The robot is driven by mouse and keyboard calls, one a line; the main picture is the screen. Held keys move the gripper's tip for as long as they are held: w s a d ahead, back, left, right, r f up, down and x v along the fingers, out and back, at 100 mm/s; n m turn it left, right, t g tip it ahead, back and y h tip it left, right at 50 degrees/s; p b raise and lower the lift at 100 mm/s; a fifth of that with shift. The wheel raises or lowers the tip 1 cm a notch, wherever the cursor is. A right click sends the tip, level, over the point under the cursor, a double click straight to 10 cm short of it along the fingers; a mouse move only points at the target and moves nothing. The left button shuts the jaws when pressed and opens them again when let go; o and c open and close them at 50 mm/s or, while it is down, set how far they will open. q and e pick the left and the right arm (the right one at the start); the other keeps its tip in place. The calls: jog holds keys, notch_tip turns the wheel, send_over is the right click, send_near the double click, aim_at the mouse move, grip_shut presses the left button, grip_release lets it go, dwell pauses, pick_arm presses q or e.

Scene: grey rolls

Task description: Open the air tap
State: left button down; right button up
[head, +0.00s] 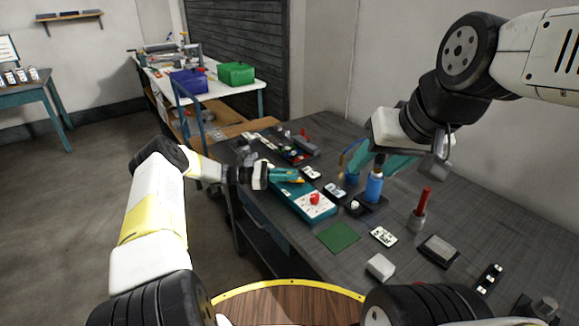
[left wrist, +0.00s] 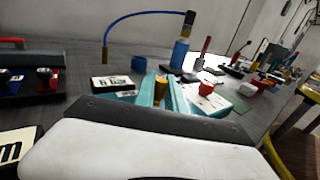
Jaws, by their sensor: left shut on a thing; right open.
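My left gripper (head: 298,178) has its teal fingers over the far end of a teal box with a white top plate (head: 308,203) and a red knob (head: 314,198). In the left wrist view its fingers are shut on a small brass-coloured piece (left wrist: 161,88), which appears to be the air tap's handle. The piece's base is hidden by the fingers. My right gripper (head: 376,164) is open above a blue cylinder (head: 374,187) on a dark base. In the left wrist view, a blue hose (left wrist: 140,14) arches from a brass fitting to the cylinder's dark top (left wrist: 189,18).
A dark tray (head: 297,155) with small parts is farther back.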

pick_arm(q)
jog(key=c, duration=1.4)
grip_release()
jog(key=a, duration=0.7)
jog(key=shift+s+a, duration=0.1)
jog(key=shift+a, duration=0.25)
